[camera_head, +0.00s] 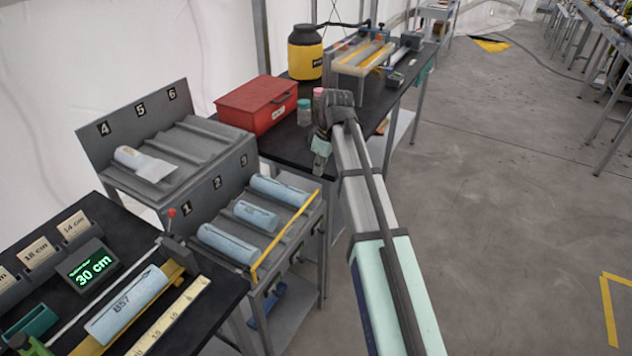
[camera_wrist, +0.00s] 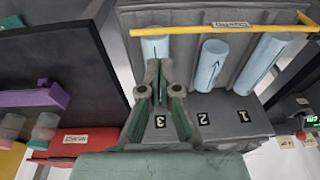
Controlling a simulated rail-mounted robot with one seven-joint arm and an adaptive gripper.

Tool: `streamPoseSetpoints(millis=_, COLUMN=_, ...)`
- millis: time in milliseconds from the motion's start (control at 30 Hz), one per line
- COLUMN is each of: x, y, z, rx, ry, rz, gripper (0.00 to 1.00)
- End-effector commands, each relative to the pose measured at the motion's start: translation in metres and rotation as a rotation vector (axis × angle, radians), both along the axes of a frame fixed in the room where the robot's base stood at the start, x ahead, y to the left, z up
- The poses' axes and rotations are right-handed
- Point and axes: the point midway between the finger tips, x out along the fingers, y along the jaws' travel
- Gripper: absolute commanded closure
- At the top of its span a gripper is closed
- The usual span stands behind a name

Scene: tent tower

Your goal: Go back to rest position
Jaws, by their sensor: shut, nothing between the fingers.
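My gripper (camera_head: 321,165) hangs to the right of the numbered rack, in front of the black back table, in the head view. In the wrist view my gripper (camera_wrist: 159,72) has its fingers together with nothing held between them. The fingertips overlap the picture of the blue cylinder in slot 3 (camera_wrist: 156,48); whether they touch it cannot be told there, but the head view shows them apart from the rack.
Lower rack (camera_head: 258,267) slots 1 to 3 each hold a blue cylinder. One cylinder (camera_head: 140,162) lies in the upper rack. Cylinder B57 (camera_head: 125,305) lies by a ruler and a 30 cm display (camera_head: 90,268). A red box (camera_head: 257,105) stands behind.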

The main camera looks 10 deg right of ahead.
Motion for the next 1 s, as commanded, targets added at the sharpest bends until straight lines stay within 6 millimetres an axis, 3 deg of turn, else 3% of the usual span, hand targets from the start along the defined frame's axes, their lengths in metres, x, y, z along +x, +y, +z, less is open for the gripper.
streamPoseSetpoints(millis=200, x=-0.002, y=-0.004, z=0.022, rx=0.000, ry=-0.001, rz=0.000, gripper=1.00)
streamPoseSetpoints(millis=433, x=-0.003, y=-0.004, z=0.028, rx=0.002, ry=0.001, rz=-0.020, gripper=1.00)
streamPoseSetpoints(millis=633, x=0.004, y=-0.008, z=0.026, rx=0.013, ry=-0.044, rz=-0.209, gripper=1.00)
streamPoseSetpoints(millis=867, x=-0.016, y=-0.013, z=-0.061, rx=0.012, ry=-0.011, rz=-0.445, gripper=1.00)
streamPoseSetpoints(millis=1000, x=-0.039, y=-0.015, z=-0.122, rx=0.000, ry=0.037, rz=-0.542, gripper=1.00)
